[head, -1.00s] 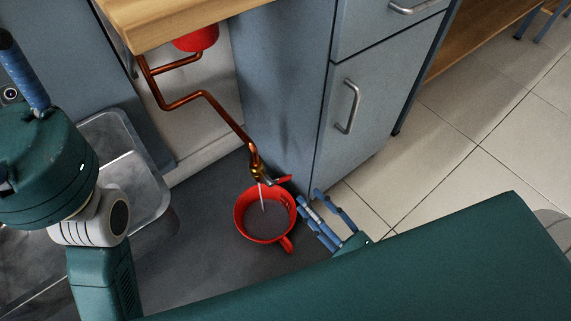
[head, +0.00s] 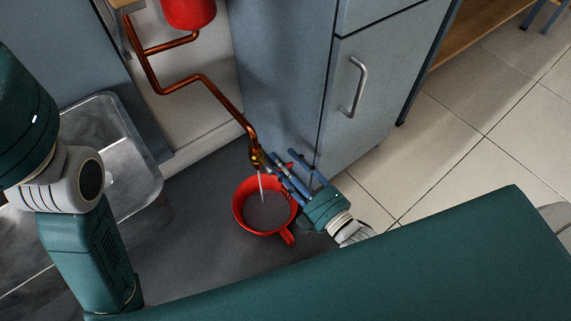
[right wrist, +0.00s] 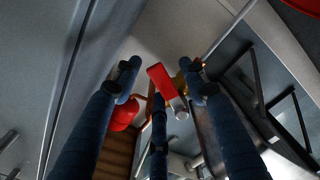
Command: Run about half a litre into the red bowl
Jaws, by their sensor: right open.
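The red bowl (head: 240,216), with a handle at its lower right, stands upright on a dark grey surface. A brass tap (head: 257,157) on the end of a copper pipe is above it. A thin pale stream (head: 262,188) runs from the tap into the bowl; the liquid level is hard to judge. My right gripper (head: 294,162) is open beside the tap, just above the bowl's right rim. In the right wrist view the tap's red lever (right wrist: 162,82) lies between the open fingers, with no clear grip on it. My left gripper is out of view.
The copper pipe (head: 205,84) bends down from a red vessel (head: 188,12). A grey-blue cabinet (head: 290,80) stands close behind the tap and my right gripper. A clear tub (head: 108,140) is at the left. Tiled floor (head: 450,150) lies open at the right.

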